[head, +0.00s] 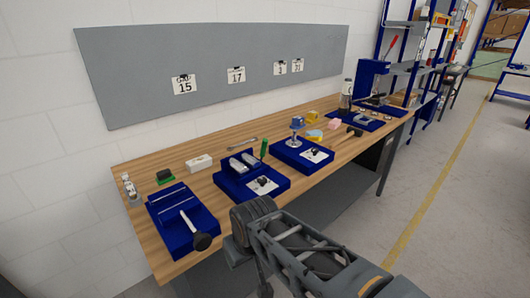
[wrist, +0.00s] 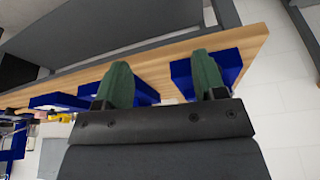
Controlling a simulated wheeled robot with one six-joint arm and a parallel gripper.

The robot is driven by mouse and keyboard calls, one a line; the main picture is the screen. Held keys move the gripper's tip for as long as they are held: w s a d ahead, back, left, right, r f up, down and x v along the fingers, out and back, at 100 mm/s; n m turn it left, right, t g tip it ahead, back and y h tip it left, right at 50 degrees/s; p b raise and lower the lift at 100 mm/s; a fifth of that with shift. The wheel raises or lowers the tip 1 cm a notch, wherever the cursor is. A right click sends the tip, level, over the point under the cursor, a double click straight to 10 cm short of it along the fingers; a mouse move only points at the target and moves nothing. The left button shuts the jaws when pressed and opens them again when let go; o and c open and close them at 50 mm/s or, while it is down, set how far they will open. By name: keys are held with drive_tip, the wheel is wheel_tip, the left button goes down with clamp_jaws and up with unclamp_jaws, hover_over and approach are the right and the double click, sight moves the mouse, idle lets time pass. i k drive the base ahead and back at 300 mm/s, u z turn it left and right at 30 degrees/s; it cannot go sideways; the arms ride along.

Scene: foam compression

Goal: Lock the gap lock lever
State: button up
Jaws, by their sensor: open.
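Several blue fixtures stand on a wooden bench (head: 230,204). The front left fixture (head: 163,204) has slots and a lever with a black knob (head: 201,241) that reaches toward the bench's front edge. The middle fixture (head: 232,188) has grey blocks and a small black knob on a white plate, with a green handle (head: 264,148) upright at its back. I cannot tell which of these is the gap lock lever. My gripper (wrist: 161,80) is open and empty, its two green fingers wide apart in the wrist view. In the head view the fingers are hidden behind my arm.
A third blue fixture (head: 302,160) and a blue press (head: 373,76) stand farther along the bench. Small loose items lie between them. A grey board (head: 215,75) with number cards hangs behind. The floor (head: 440,200) at right is clear. The wrist view shows the bench edge (wrist: 250,45).

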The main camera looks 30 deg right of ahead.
sight(265, 141)
drive_tip(key=z, duration=0.05)
drive_tip(key=k, duration=0.6)
drive_tip(key=z, duration=0.75)
drive_tip(key=i, duration=1.55)
drive_tip(key=u, duration=0.75)
